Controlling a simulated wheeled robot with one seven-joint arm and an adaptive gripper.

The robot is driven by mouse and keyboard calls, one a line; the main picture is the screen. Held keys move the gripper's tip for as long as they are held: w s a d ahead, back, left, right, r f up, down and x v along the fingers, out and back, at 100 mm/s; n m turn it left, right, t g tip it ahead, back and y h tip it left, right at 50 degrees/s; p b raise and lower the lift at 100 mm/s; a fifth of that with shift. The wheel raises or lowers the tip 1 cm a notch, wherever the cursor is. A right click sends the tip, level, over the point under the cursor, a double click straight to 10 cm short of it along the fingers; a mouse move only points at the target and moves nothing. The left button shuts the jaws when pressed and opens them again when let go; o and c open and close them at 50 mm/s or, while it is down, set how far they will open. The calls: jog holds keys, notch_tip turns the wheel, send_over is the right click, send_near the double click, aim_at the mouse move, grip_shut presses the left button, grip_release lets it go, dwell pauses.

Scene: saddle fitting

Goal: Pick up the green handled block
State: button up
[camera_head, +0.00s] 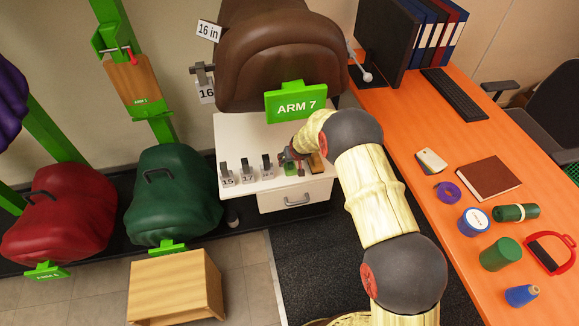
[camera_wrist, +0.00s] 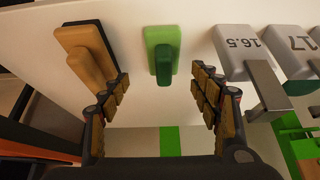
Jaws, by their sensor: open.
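The green handled block (camera_wrist: 160,38) stands on the white cabinet top, with its darker green handle toward me in the wrist view. A small part of it shows in the head view (camera_head: 290,169), mostly hidden by my gripper. My gripper (camera_wrist: 161,78) is open and empty. Its two fingers are on either side of the green handle in the wrist picture, apart from it, with clear gaps left and right. I cannot tell the remaining depth to the handle. In the head view my gripper (camera_head: 290,156) is over the cabinet top at the block.
A brown handled block (camera_wrist: 88,55) is close on the left, near the left finger. Grey numbered blocks (camera_wrist: 236,48) stand on the right, near the right finger. The white cabinet (camera_head: 245,134) is below a brown saddle (camera_head: 280,50) and the green ARM 7 sign (camera_head: 296,103).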

jog(key=x, duration=0.2)
jog(key=b+x, duration=0.1)
jog(key=x, duration=0.1)
jog(key=b+x, duration=0.1)
jog(key=x, duration=0.1)
jog(key=shift+s+a, duration=0.1)
jog(key=shift+a, duration=0.2)
jog(key=shift+c, duration=1.2)
jog(key=c, duration=1)
